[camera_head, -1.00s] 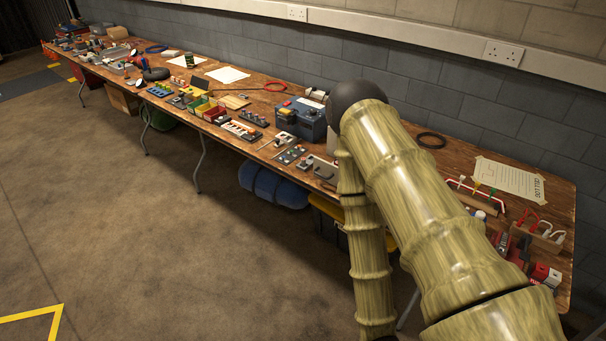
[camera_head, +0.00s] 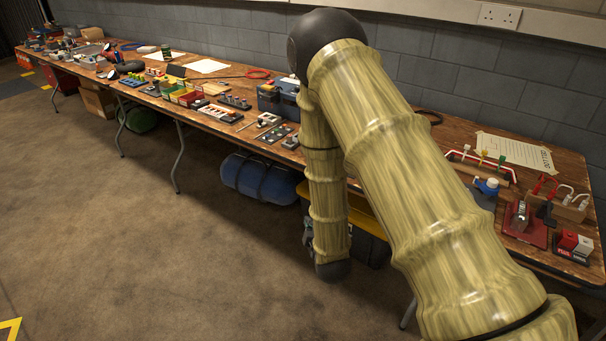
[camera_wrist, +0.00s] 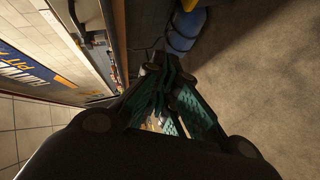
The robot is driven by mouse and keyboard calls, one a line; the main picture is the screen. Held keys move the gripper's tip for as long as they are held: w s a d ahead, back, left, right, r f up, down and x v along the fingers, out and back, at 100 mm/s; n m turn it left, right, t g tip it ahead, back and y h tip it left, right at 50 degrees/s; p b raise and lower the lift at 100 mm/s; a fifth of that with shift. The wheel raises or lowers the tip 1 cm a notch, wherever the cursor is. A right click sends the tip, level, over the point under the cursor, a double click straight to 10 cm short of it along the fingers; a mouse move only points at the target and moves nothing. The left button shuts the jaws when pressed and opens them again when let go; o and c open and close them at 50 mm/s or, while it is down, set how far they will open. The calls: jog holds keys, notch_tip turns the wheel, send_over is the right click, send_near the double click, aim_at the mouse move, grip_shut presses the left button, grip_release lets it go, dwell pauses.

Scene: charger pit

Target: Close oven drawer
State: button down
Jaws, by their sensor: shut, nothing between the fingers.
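No oven or oven drawer can be made out in either view. My gripper (camera_wrist: 168,74) shows in the wrist view with its dark, green-padded fingers together and nothing between them. In the wrist view it is beside the bench edge, over the floor side. In the head view my arm bends down in front of the bench, and the gripper is mostly hidden there.
A long wooden workbench (camera_head: 468,132) runs along the grey block wall, covered with tools and small parts. Open concrete floor (camera_head: 110,230) lies in front.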

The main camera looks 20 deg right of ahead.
jog(key=w+a+r+n+t+b, duration=0.1)
jog(key=w+r+n+t+b, duration=0.45)
jog(key=w+r, duration=0.3)
jog(key=w+d+r, duration=0.1)
jog(key=w+d, duration=0.3)
jog(key=w, duration=0.8)
jog(key=shift+w+r+b, duration=0.2)
jog(key=shift+r+b, duration=0.05)
jog(key=shift+b, duration=0.05)
jog(key=shift+w+d, duration=1.25)
jog(key=shift+d, duration=0.3)
